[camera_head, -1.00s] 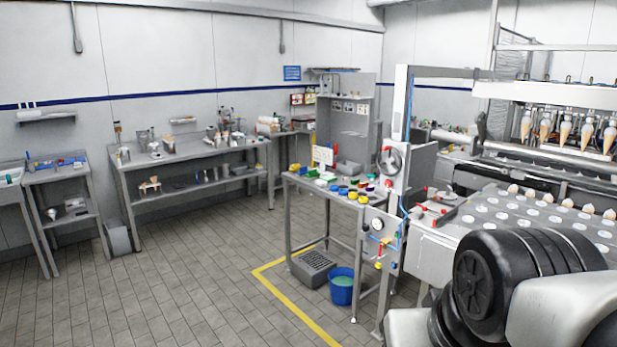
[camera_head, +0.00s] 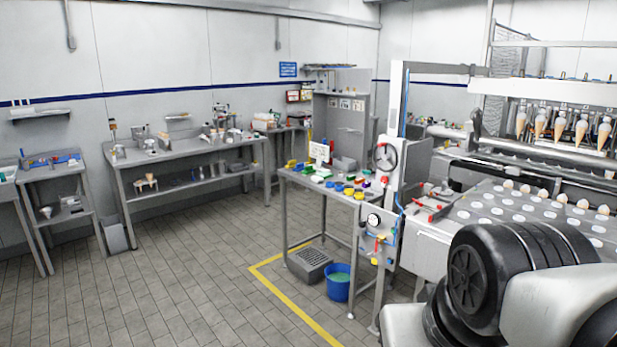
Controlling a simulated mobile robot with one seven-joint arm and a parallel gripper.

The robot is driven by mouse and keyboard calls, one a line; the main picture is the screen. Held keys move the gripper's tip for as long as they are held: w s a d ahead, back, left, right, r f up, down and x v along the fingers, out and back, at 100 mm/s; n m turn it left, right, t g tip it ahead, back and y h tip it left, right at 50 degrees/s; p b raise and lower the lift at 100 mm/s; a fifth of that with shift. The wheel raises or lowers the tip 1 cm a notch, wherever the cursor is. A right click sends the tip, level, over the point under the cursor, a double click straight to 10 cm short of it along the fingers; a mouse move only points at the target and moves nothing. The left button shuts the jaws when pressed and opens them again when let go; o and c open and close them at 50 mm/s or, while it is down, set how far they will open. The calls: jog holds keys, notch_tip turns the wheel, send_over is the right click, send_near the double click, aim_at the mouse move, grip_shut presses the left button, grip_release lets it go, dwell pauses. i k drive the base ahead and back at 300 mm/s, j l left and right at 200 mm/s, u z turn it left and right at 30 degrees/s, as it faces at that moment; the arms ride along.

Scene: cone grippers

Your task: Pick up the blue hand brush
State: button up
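I cannot clearly make out a blue hand brush; things on the tables are too small to tell. Small blue items (camera_head: 66,158) lie on the small steel table (camera_head: 62,178) at the far left. More small blue pieces (camera_head: 348,190) lie among green, yellow and red ones on the middle steel table (camera_head: 318,192).
A blue bucket (camera_head: 338,285) and a grey grated box (camera_head: 309,264) stand under the middle table. The cone machine (camera_head: 560,130) fills the right side. A long steel bench (camera_head: 187,155) lines the back wall. The tiled floor (camera_head: 190,275) at left is clear.

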aim_at(300, 167)
jog(key=i+j+u, duration=0.2)
jog(key=i+u, duration=0.2)
jog(key=i, duration=0.85)
jog(key=i+l+u, duration=0.15)
jog(key=i+u, duration=0.25)
jog(key=i, duration=0.85)
jog(key=i+u, duration=0.2)
jog(key=i, duration=1.4)
jog(key=i+z, duration=0.7)
jog(key=i, duration=0.15)
jog(key=i+j+z, duration=0.3)
jog(key=i, duration=0.15)
jog(key=i+z, duration=0.7)
jog(key=z, duration=0.2)
jog(key=i+j+z, duration=0.3)
jog(key=z, duration=0.2)
jog(key=i+l+z, duration=0.1)
jog(key=z, duration=0.2)
jog(key=i+j, duration=0.05)
jog(key=i, duration=0.05)
